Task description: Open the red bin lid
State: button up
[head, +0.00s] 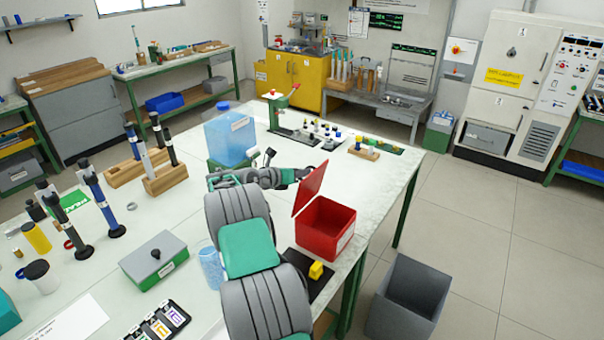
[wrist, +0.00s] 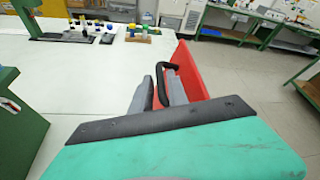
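The red bin (head: 325,231) stands near the right edge of the white table. Its red lid (head: 311,188) is raised steeply, hinged at the bin's left side in the head view, so the bin's inside shows. In the wrist view the lid (wrist: 190,70) stands just beyond my fingers, with a black handle (wrist: 162,72) on its near face. My gripper (wrist: 160,94) has its grey fingers on either side of the handle and appears shut on it. In the head view my gripper (head: 304,173) is at the lid's outer face; the fingertips are hard to make out there.
A blue container (head: 230,138) and rod holders stand left of my arm. A grey open bin (head: 410,296) stands on the floor at right. Small pieces stand on the table behind the lid.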

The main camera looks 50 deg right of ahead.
jog(key=b+v, duration=0.2)
jog(key=v, duration=0.6)
jog(key=shift+d, duration=0.1)
jog(key=shift+c, duration=0.2)
